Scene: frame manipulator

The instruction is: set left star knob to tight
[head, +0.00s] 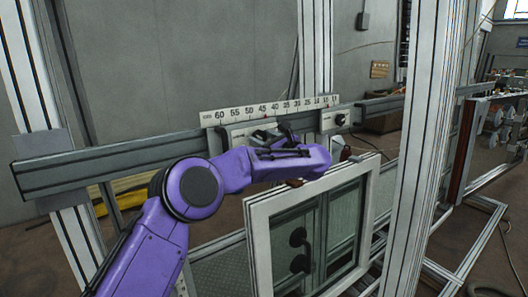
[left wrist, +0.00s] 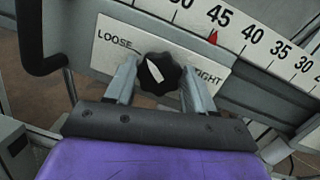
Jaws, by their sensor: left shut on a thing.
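The left star knob (left wrist: 158,73) is black with a white pointer mark, on a white label plate (left wrist: 200,62) reading LOOSE at left and, partly covered, TIGHT at right. The mark leans toward the upper left, on the LOOSE side. My left gripper (left wrist: 160,85) has one finger on each side of the knob and is shut on it. In the head view my left gripper (head: 283,142) is at the left carriage (head: 232,134) on the rail and hides the knob. My right gripper is out of view.
A numbered scale (head: 275,108) runs above the rail (head: 110,157), with a red pointer (left wrist: 213,37) near 45. A second carriage with a black knob (head: 340,119) sits to the right. A white window frame (head: 262,245) stands below the gripper. An upright post (head: 420,140) stands at right.

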